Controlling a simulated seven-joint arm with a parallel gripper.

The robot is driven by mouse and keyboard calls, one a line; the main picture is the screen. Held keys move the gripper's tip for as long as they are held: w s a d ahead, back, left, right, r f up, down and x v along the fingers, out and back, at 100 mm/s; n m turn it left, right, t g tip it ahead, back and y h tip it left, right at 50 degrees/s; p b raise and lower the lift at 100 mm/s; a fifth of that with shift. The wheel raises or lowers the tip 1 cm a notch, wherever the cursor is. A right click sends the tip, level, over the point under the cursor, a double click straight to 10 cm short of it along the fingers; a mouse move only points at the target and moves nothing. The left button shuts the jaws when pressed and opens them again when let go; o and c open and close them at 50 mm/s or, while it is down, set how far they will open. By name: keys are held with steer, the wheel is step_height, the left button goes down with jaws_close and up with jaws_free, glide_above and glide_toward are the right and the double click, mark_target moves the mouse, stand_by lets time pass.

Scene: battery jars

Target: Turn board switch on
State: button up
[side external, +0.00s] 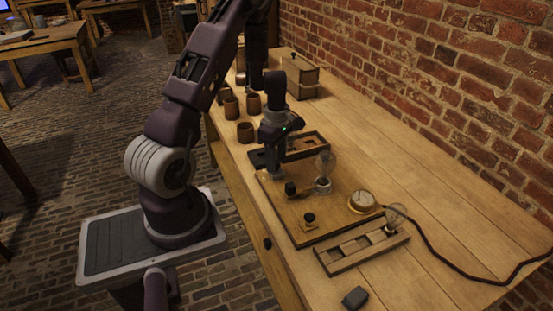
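The wooden board (338,222) lies flat on the bench. It carries a small dark knob on a light base (308,218) near its front corner and a second dark knob (290,188) nearer my gripper. I cannot tell which of these is the switch or how it is set. A clear bulb (324,165) stands upright in a holder on the board and looks unlit. A round pale dial (362,202) sits at the right edge. My gripper (277,174) points down over the board's far left corner. Its fingers are too small and dark to judge their opening.
A slotted wooden tray (345,262) with another bulb (395,216) lies in front of the board; a second tray (314,141) lies behind it. Several brown jars (245,132) and a wooden box (300,76) stand farther back. A black cable (440,259) crosses the right side. A dark block (355,297) lies in front.

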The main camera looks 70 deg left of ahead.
jaws_close()
steer(key=shift+m, duration=0.3)
steer(key=m, duration=1.1)
steer(key=shift+m, duration=0.3)
stand_by(0.4)
steer(key=shift+o, duration=0.7)
jaws_free()
steer(key=shift+s, duration=0.1)
